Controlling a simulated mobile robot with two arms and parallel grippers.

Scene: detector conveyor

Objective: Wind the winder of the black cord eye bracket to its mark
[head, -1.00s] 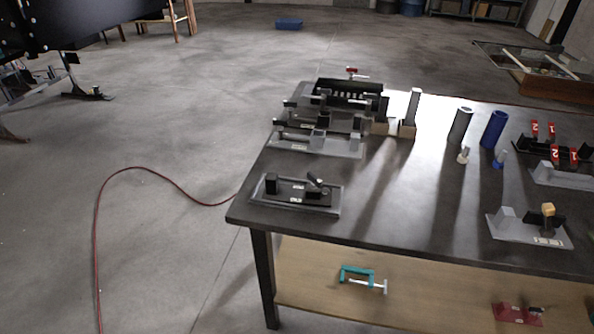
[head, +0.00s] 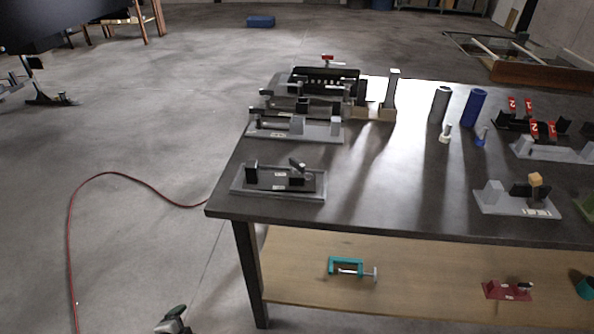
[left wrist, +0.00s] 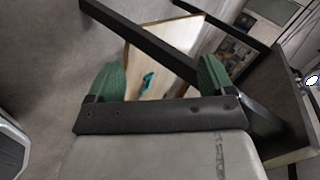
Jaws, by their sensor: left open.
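A small fixture with a dark plate, a black block and a tilted black piece (head: 298,166) sits on a grey tray (head: 236,191) at the table's near left corner. I cannot tell for sure whether it is the black cord eye bracket, and its winder and mark are too small to make out. My left gripper (left wrist: 158,78) is open and empty in the left wrist view, its two green fingers wide apart. Its green tip also shows at the bottom of the head view (head: 174,318), low and left of the table. My right gripper is not in view.
Several grey and black fixtures (head: 295,128) stand behind at the table's left edge. Grey (head: 440,105) and blue (head: 474,106) cylinders stand farther right. A teal clamp (head: 347,267) lies on the lower shelf (head: 420,285). A red hose (head: 88,190) crosses the open floor.

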